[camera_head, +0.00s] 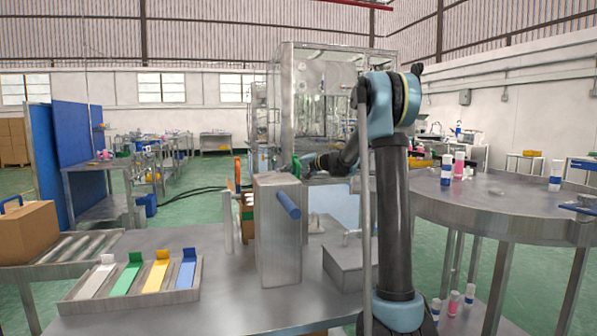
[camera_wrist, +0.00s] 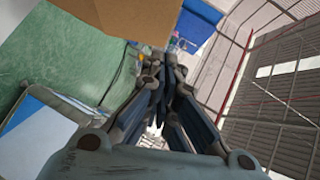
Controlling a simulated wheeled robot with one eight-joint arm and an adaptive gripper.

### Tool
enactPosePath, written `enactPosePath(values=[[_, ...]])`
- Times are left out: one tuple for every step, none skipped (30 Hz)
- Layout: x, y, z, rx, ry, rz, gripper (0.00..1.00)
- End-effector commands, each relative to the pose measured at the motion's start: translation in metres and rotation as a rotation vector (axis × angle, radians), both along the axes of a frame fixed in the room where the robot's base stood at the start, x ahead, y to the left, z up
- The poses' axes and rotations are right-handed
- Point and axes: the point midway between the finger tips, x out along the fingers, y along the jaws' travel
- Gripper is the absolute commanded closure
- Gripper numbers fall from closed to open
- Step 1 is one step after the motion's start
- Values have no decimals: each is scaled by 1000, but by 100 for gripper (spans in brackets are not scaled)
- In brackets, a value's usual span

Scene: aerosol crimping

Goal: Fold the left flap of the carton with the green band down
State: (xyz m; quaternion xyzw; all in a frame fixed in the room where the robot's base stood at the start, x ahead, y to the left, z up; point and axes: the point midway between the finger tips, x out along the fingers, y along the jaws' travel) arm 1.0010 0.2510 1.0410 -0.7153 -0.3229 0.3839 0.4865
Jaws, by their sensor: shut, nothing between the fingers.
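A brown carton with a green strip (camera_head: 247,228) shows in the head view, mostly hidden behind a grey metal box. Its flaps cannot be made out there. In the wrist view a flat brown cardboard panel (camera_wrist: 125,15) fills the top middle, beyond the fingertips; I cannot tell which flap or side it is. My gripper (camera_head: 308,164) reaches left from my arm, above and behind the grey box. In the wrist view my gripper (camera_wrist: 169,68) has its fingers together and empty. Whether it touches the cardboard cannot be told.
The grey metal box (camera_head: 278,240) with a blue cylinder stands in front of the carton. A tray (camera_head: 75,306) with white, green, yellow and blue pieces lies front left. Another carton (camera_head: 28,232) sits by a roller conveyor (camera_head: 75,247). A round table (camera_head: 470,200) stands right.

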Motion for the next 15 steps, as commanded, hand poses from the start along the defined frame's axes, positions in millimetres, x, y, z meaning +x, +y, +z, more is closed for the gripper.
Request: enactPosePath(values=[[-4, 8, -2, 0, -1, 2, 100], [-5, 11, -4, 1, 0, 2, 100], [-6, 15, -5, 1, 0, 2, 100], [-7, 17, -6, 0, -1, 2, 100], [-7, 20, -7, 0, -1, 2, 100], [-8, 22, -8, 0, -1, 1, 100], [-8, 23, -8, -1, -1, 1, 100], [-8, 24, -9, 0, 0, 0, 100], [-9, 25, -9, 0, 0, 0, 100], [-9, 26, -9, 0, 0, 0, 100], [-9, 26, -9, 0, 0, 0, 100], [-9, 27, -10, 0, 0, 0, 100], [-9, 27, -10, 0, 0, 0, 100], [-9, 27, -10, 0, 0, 0, 100], [-9, 27, -10, 0, 0, 0, 100]])
